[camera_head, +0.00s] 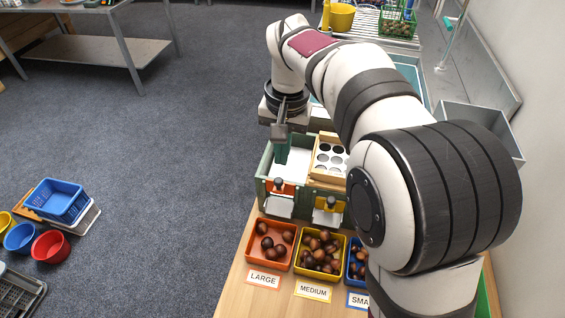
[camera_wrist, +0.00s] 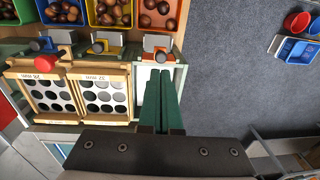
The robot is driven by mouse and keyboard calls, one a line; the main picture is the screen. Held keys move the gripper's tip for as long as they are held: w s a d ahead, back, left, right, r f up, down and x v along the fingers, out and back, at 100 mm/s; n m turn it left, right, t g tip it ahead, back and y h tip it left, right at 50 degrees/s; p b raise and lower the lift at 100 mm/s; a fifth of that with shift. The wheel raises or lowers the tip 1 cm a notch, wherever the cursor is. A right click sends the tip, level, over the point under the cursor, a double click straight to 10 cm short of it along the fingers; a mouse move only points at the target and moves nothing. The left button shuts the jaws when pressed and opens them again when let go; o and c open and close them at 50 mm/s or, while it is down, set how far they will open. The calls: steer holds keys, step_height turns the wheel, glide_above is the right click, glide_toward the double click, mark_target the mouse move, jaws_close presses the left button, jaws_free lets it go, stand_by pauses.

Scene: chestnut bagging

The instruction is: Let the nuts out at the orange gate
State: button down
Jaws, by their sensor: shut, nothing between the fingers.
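The orange gate (camera_head: 288,188) with its dark knob (camera_head: 279,182) stands at the front of the left-hand bay; it also shows in the wrist view (camera_wrist: 150,42). The bay (camera_head: 297,166) behind it has a white floor. I see no nuts on its visible part; my fingers hide some of it. The orange tray (camera_head: 250,262) labelled LARGE sits in front of the gate and holds several brown nuts (camera_head: 268,243). My gripper (camera_head: 281,161) has green fingers, shut and empty, pointing down over the bay behind the knob. In the wrist view the fingertips (camera_wrist: 160,74) appear just short of the knob.
The yellow gate (camera_head: 320,214) and yellow tray (camera_head: 334,272) of nuts stand to the right in the head view, with a blue tray (camera_head: 348,274) beyond. Sieve frames with round holes (camera_wrist: 76,95) lie beside the bay. The floor at left holds coloured bins (camera_head: 63,200).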

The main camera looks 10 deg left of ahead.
mark_target(281, 182)
steer(key=f, duration=0.6)
steer(key=shift+w+a, duration=0.1)
steer(key=shift+a, duration=0.15)
steer(key=shift+f, duration=2.15)
step_height(281, 182, up, 15)
steer(key=d, duration=0.1)
steer(key=s+d+m, duration=0.2)
steer(key=s+d, duration=0.7)
steer(key=s+d+f+m, duration=0.1)
steer(key=s+d+f, duration=0.3)
steer(key=s, duration=0.4)
steer(key=s+d+f+m+y, duration=0.1)
steer(key=s+d+f+m, duration=0.1)
steer(key=s, duration=0.7)
step_height(281, 182, down, 2)
steer(key=shift+s+d+m+g, duration=0.15)
steer(key=shift+d+m+g, duration=0.15)
steer(key=shift+d, duration=0.55)
